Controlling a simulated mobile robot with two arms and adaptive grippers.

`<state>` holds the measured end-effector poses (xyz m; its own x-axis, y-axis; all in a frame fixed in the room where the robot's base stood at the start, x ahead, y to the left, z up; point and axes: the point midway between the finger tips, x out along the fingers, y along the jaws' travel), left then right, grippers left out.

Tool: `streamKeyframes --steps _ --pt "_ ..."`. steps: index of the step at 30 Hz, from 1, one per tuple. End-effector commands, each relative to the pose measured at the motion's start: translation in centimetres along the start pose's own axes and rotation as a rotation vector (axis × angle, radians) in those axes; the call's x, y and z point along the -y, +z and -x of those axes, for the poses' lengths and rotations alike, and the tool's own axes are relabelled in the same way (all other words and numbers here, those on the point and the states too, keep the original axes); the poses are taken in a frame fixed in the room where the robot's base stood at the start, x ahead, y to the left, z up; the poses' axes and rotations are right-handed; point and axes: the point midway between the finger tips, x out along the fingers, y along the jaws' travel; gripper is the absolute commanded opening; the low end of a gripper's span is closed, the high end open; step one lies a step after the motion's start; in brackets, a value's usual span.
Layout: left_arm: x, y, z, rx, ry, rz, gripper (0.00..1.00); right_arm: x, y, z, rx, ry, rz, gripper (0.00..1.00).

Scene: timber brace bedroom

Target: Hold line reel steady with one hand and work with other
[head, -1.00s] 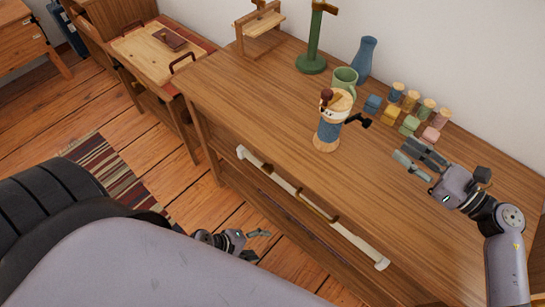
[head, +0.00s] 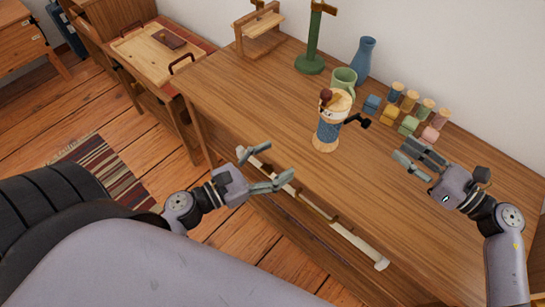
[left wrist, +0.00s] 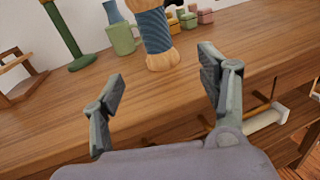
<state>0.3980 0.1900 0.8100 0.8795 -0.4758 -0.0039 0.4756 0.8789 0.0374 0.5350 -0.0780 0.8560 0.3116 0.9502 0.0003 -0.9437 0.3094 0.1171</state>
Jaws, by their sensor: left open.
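The line reel (head: 328,132), a blue-wound spool with wooden base, cream top and black side crank, stands upright on the wooden dresser. In the left wrist view, its lower part (left wrist: 155,32) shows beyond the fingers; its top is cut off. My left gripper (head: 279,160) is open and empty by the dresser's front edge, left of the reel and apart from it. Its fingers (left wrist: 161,66) are spread in the left wrist view. My right gripper (head: 412,155) is over the dresser to the right of the reel, apart from it, its fingers apart with nothing visible between them.
A green mug (head: 343,79) and blue vase (head: 363,58) stand just behind the reel. Several small colored spools (head: 409,125) stand to its right. A green stand (head: 310,64) is at the back. A pale rail (head: 355,248) runs along the dresser's front. The dresser top left of the reel is clear.

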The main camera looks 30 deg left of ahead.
Motion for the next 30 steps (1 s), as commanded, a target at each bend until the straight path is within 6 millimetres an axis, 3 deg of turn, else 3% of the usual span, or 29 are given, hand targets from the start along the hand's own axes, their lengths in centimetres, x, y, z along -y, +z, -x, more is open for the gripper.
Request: streamKeyframes --steps 8,24,30 --pt "-0.5 0.5 -1.9 0.006 0.022 0.039 0.68 0.0 0.0 0.0 0.000 0.000 0.000 0.33" --pt "-0.7 0.6 -12.5 0.007 0.023 0.037 0.68 0.0 0.0 0.0 0.000 0.000 0.000 0.33" --pt "-0.8 0.6 -15.6 0.006 0.023 0.038 0.68 0.0 0.0 0.0 0.000 0.000 0.000 0.33"
